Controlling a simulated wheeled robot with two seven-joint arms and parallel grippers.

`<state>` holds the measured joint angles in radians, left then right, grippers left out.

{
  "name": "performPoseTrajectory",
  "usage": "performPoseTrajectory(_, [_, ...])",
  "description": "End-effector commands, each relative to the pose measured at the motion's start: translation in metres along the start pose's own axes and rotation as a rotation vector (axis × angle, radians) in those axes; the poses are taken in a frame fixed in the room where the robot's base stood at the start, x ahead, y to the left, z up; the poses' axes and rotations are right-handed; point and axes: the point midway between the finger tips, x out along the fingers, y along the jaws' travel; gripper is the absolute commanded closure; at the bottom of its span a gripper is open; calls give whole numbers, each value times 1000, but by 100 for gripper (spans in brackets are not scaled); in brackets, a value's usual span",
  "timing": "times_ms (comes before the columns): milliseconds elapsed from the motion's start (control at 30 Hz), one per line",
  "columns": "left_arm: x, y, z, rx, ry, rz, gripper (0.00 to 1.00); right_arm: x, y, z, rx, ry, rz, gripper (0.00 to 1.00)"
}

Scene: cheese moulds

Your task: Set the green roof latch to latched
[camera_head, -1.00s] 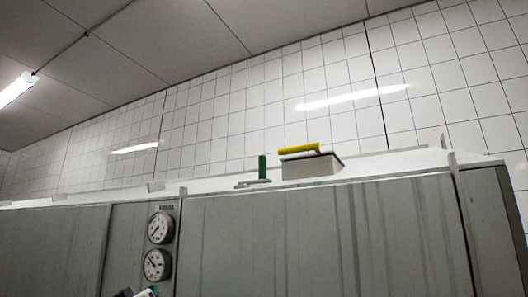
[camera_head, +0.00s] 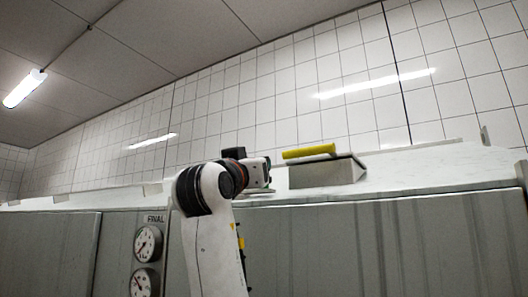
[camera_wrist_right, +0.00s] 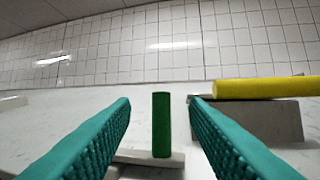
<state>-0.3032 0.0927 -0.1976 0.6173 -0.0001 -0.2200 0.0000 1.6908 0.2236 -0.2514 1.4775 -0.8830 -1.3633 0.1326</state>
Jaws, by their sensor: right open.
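The green roof latch (camera_wrist_right: 161,125) is an upright green bar on a pale base plate (camera_wrist_right: 150,159) on top of the cabinet. In the right wrist view it stands between the two teal fingers of my right gripper (camera_wrist_right: 160,104), with a visible gap on each side. The gripper is open and holds nothing. In the head view my right arm reaches up to the roof edge, and its gripper (camera_head: 263,172) covers the place of the latch, so the latch is hidden there. My left gripper is not in view.
A grey wedge-shaped block (camera_head: 328,172) with a yellow handle (camera_head: 309,151) stands close to the right of my gripper. The white cabinet roof (camera_head: 420,168) is clear further right. Two gauges (camera_head: 147,244) sit on the cabinet front at left.

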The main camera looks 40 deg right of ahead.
Motion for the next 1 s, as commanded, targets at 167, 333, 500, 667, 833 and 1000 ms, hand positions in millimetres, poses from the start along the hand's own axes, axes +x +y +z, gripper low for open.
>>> performPoseTrajectory(167, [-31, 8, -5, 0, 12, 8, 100, 40, 0, 4, -6, 4, -4, 59])
performPoseTrajectory(333, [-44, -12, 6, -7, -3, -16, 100, 61, 0, 2, -5, 3, -2, 59])
performPoseTrajectory(500, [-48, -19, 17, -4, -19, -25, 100, 70, 0, 0, -2, 3, 0, 59])
performPoseTrajectory(667, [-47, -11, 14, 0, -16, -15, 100, 70, 0, -2, -2, 3, 0, 59])
performPoseTrajectory(833, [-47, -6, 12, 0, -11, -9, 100, 70, 0, -2, -2, 3, 0, 68])
performPoseTrajectory(1000, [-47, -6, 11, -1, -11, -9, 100, 70, 0, -2, -2, 2, 0, 96])
